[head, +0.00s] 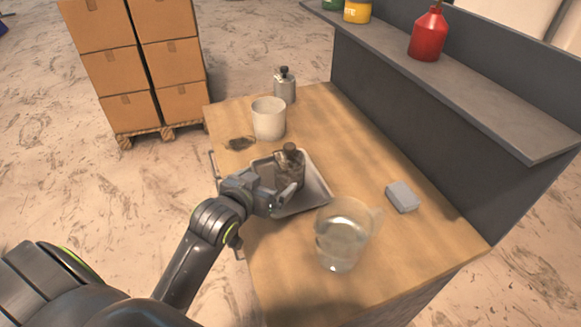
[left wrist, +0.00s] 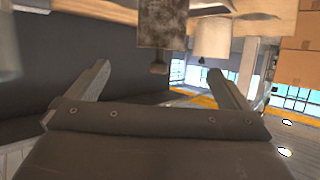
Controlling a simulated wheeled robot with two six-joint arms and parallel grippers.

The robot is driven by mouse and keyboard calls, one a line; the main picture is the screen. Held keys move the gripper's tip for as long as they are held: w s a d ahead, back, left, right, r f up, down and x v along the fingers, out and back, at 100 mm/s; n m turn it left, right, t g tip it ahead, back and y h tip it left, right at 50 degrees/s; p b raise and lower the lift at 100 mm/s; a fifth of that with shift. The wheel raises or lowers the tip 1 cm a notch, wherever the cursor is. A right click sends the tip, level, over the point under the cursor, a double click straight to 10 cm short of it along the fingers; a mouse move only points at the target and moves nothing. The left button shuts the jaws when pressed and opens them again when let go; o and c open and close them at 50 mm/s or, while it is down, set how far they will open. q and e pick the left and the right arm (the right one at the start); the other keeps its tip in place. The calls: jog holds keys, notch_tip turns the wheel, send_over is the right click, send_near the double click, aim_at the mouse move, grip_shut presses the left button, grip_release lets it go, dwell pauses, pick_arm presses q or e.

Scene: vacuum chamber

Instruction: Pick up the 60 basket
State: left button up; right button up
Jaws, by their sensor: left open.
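No thing with a readable "60" shows. A dark, mottled metal cylinder with a knob on top (head: 289,168) stands upright in a shallow grey tray (head: 313,192) on the wooden table; I cannot tell if it is the 60 basket. My left gripper (head: 284,199) is open and empty, over the tray on the near side of the cylinder. In the left wrist view, which is upside down, the cylinder (left wrist: 162,25) shows beyond and between the open fingers (left wrist: 158,72), apart from them. My right gripper is not in view.
A white cup (head: 268,119) and a small metal bottle (head: 285,88) stand behind the tray. A clear beaker of liquid (head: 341,238) stands close to its front right. A grey block (head: 402,197) lies at right. A shelf (head: 470,92) with a red bottle (head: 428,35) overhangs the far side.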

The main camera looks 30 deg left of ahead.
aim_at(283, 169)
pick_arm(q)
jog(key=x, duration=0.8)
jog(key=shift+w+f+p, duration=0.1)
jog(key=shift+w+p, duration=0.1)
jog(key=shift+p, duration=0.15)
jog(key=shift+w+f, duration=0.15)
jog(key=shift+w, duration=0.05)
jog(key=shift+w+a+f, duration=0.1)
jog(key=shift+w+f, duration=0.15)
jog(key=shift+w, duration=0.35)
jog(key=p+x, duration=0.1)
jog(key=x, duration=0.1)
jog(key=shift+w+a+f, duration=0.1)
jog(key=shift+w+f, duration=0.55)
jog(key=shift+w, duration=0.25)
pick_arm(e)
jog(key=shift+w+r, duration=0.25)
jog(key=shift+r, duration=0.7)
